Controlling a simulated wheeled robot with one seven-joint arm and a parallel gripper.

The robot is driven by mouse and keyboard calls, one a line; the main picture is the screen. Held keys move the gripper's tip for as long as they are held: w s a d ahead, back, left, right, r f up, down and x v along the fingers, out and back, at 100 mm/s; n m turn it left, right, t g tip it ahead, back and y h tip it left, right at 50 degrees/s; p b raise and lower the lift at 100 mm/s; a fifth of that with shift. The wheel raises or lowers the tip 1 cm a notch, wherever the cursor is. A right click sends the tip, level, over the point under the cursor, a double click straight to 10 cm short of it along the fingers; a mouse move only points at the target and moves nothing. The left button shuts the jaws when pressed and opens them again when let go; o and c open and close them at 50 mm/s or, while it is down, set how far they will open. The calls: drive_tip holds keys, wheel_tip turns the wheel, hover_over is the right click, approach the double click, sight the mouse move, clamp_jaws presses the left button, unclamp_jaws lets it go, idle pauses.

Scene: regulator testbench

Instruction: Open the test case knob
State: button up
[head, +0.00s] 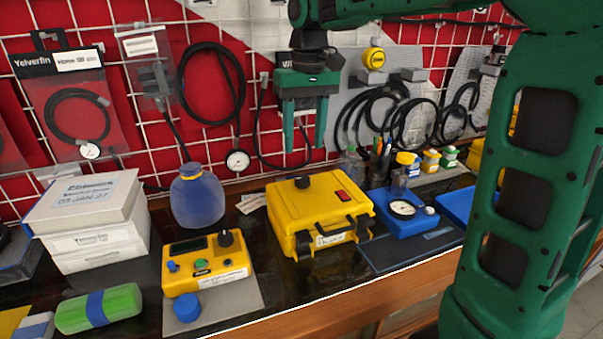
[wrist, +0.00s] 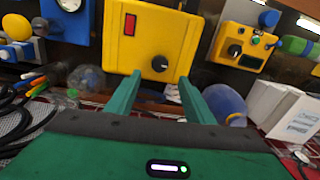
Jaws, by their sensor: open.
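The yellow test case (head: 317,211) stands shut on the dark bench in the middle of the head view. Its black knob (head: 302,182) sits on the lid, with a red switch (head: 343,196) to its right. In the wrist view the case (wrist: 150,35) is at upper centre, and the knob (wrist: 159,64) shows between my fingers. My green gripper (head: 304,148) hangs above the back of the case, fingers pointing down, apart and empty. In the wrist view the gripper (wrist: 158,88) is clear of the knob, as far as I can tell.
A yellow meter box (head: 205,262) with its own black knob and a blue jar (head: 197,196) stand left of the case. A blue gauge stand (head: 403,213) is at its right. Cables hang on the wall grid behind.

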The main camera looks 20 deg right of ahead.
sight(303, 178)
wheel_tip(303, 178, down, 9)
drive_tip(key=shift+s+a+f, duration=0.1)
drive_tip(key=shift+a+f, duration=0.05)
idle(0.4)
